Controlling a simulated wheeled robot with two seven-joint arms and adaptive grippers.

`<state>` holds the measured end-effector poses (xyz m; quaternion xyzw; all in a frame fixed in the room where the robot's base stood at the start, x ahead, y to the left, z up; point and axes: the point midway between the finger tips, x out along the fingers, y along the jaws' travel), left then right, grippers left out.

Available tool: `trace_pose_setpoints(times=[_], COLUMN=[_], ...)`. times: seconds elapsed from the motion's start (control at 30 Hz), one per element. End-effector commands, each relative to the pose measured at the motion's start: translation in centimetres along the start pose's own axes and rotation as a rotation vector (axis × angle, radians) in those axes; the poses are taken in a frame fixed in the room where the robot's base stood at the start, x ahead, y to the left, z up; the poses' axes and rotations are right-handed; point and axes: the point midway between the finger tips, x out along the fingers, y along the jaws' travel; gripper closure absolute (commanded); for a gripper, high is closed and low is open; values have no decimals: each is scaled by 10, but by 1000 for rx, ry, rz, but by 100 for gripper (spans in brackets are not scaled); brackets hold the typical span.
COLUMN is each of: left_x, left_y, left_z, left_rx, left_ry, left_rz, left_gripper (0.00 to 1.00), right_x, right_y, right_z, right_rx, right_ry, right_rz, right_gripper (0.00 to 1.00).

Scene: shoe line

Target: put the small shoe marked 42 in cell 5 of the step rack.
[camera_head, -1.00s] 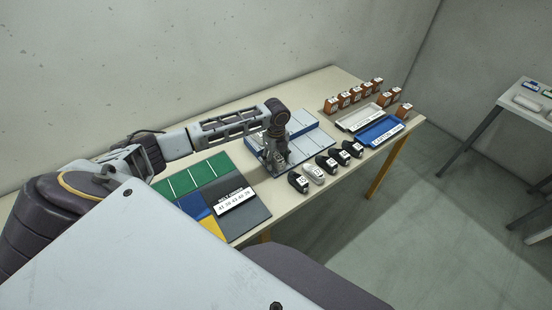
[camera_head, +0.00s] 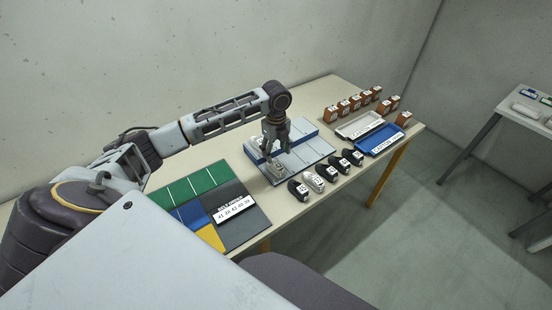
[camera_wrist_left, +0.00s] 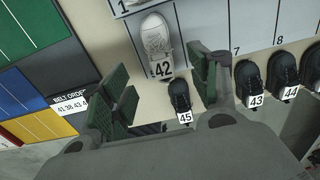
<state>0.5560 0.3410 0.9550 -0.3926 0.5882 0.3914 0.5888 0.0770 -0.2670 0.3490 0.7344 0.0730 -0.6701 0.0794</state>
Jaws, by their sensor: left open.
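The small pale shoe marked 42 (camera_wrist_left: 155,42) lies in the leftmost front cell of the step rack (camera_wrist_left: 205,28), its label toward the front edge. The number of that cell is hidden. The shoe also shows in the head view (camera_head: 275,171), under my left gripper (camera_head: 272,152). In the left wrist view, the open fingers of my left gripper (camera_wrist_left: 161,68) stand apart on either side of the shoe's label end. They hold nothing. My right gripper is not in view.
In front of the rack stands a row of shoes, including black ones marked 45 (camera_wrist_left: 181,100), 43 (camera_wrist_left: 250,82) and 44 (camera_wrist_left: 284,75). A coloured belt order board (camera_head: 240,215) lies left. A white tray (camera_head: 352,130), a blue tray (camera_head: 378,141) and brown blocks (camera_head: 355,102) are right.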

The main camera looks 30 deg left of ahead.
Motion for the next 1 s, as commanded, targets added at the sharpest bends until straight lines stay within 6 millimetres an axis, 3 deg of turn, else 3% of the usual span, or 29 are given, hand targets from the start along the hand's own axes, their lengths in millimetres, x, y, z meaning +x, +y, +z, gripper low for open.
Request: trace_pose_setpoints(times=[0.3, 1.0], left_x=[-30, -32], left_y=[0, 0], left_z=[0, 0], left_rx=[-1, -1], left_ry=[0, 0], left_rz=[-1, 0], left_gripper=[39, 39], right_x=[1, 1], right_y=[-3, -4], right_z=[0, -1], right_rx=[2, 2], right_ry=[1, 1], right_rz=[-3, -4], right_gripper=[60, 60])
